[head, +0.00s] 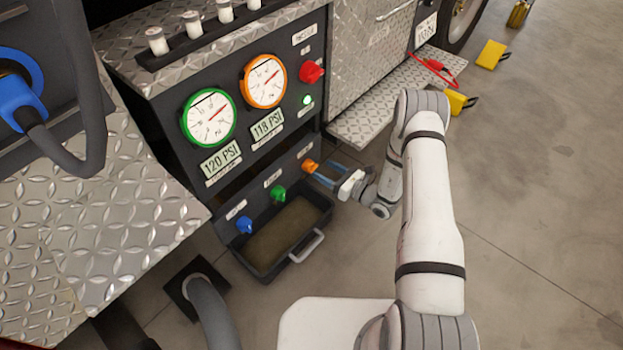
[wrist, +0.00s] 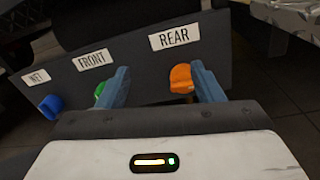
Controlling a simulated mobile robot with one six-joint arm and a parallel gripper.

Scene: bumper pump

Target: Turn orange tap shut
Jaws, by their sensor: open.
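The orange tap (head: 310,166) sits at the right end of a row of taps on the low dark panel. In the wrist view the orange tap (wrist: 181,78) is under the REAR label (wrist: 174,37). My gripper (head: 318,172) is open at the orange tap in the head view. In the wrist view my gripper's (wrist: 160,84) two blue fingers stand apart, with the orange tap between them, close to the right finger. Whether a finger touches it I cannot tell. The left finger partly covers the green tap (wrist: 99,92).
The green tap (head: 279,193) and blue tap (head: 244,225) are left of the orange one. A dark tray (head: 318,240) with a grey handle sits below. Above are a green-rimmed gauge (head: 208,117), an orange-rimmed gauge (head: 264,81) and a red knob (head: 312,72).

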